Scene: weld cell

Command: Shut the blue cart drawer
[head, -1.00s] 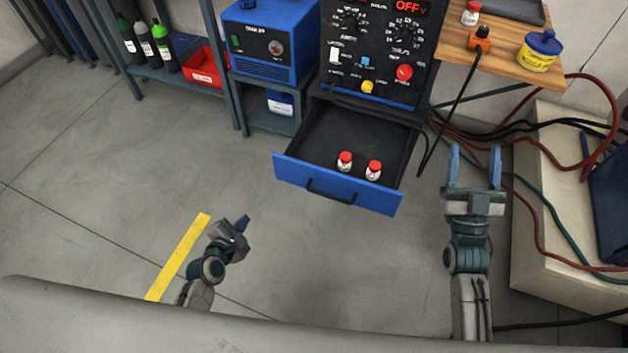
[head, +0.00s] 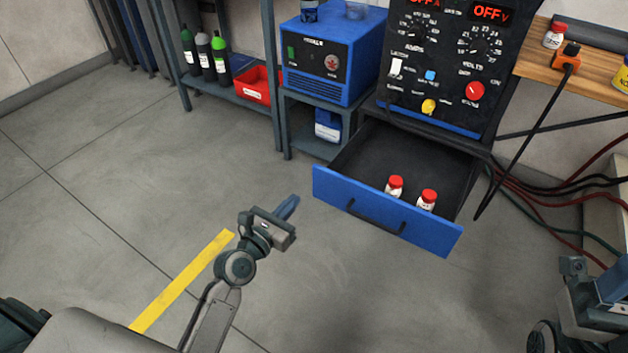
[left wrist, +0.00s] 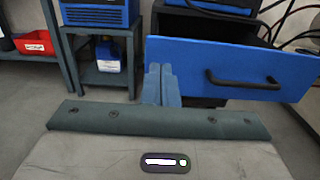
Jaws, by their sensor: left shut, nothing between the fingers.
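The blue cart drawer (head: 330,188) stands pulled out under the black control panel, with a dark handle (head: 376,216) on its front. Two small white bottles with red caps, one on the left (head: 394,187) and one on the right (head: 427,200), stand inside it. My left gripper (head: 289,206) is shut and empty, in front of and left of the drawer's left end. In the left wrist view its closed fingers (left wrist: 160,84) overlap the left end of the drawer front (left wrist: 190,62); contact cannot be told. My right gripper (head: 612,280) is partly in view at the lower right, its fingers cut off or unclear.
A grey shelf stand with a blue machine (head: 330,55) is left of the cart. A red bin (head: 258,85) and gas bottles (head: 205,55) stand on a rack farther left. Cables (head: 560,190) hang at the right. The floor before the drawer is clear.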

